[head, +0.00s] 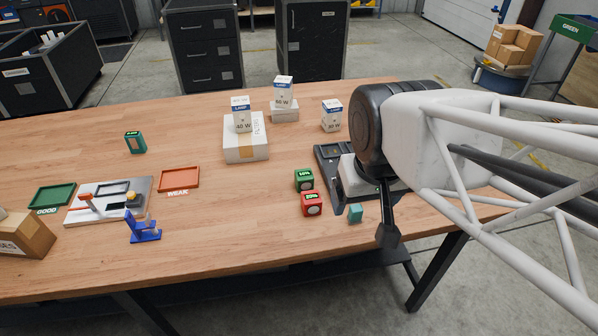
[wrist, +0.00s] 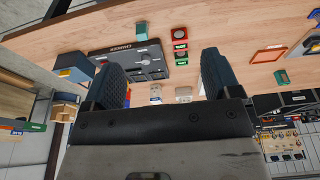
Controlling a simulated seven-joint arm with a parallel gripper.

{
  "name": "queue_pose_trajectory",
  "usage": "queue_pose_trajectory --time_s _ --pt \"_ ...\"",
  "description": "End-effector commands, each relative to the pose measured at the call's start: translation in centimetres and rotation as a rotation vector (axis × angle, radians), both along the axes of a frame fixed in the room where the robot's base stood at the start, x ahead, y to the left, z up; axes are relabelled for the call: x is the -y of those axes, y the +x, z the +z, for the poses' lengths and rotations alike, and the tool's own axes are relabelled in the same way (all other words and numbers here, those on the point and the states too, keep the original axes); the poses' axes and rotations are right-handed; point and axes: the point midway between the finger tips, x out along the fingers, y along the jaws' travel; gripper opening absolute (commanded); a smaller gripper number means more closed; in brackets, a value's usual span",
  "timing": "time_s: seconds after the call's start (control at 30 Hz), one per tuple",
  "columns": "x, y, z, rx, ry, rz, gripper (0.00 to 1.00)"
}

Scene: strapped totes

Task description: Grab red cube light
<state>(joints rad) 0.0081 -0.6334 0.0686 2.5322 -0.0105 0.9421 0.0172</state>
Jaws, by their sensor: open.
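The red cube light (head: 313,205) sits on the wooden table, with a lit green display on top and a pale round spot on its front. A green cube light (head: 304,180) stands just behind it. In the wrist view the red cube (wrist: 180,34) shows beyond my fingers, near the top, with the green cube below it in the picture. My gripper (head: 388,228) is to the right of the red cube in the head view, apart from it. In the wrist view my gripper (wrist: 161,70) has its two fingers wide apart with nothing held between them.
A small teal block (head: 355,214) lies right of the red cube. A dark-based device (head: 329,163) stands behind it, partly hidden by my arm. Boxed bulbs sit on and around a white carton (head: 245,151). An orange tray (head: 179,178) and green tray (head: 52,197) lie left. The front-middle tabletop is clear.

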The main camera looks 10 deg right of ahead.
Motion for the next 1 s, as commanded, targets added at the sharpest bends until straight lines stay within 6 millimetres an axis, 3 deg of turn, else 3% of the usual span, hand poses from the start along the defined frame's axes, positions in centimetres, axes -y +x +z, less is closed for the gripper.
queue_pose_trajectory --time_s 0.37,0.67,1.0 --pt "-0.1 1.5 -0.5 -0.015 0.021 -0.089 0.83" --pt "-0.6 6.6 -2.7 -0.063 0.086 -0.402 0.83" --pt "-1.3 13.2 -7.0 -0.120 0.149 -0.843 0.83"
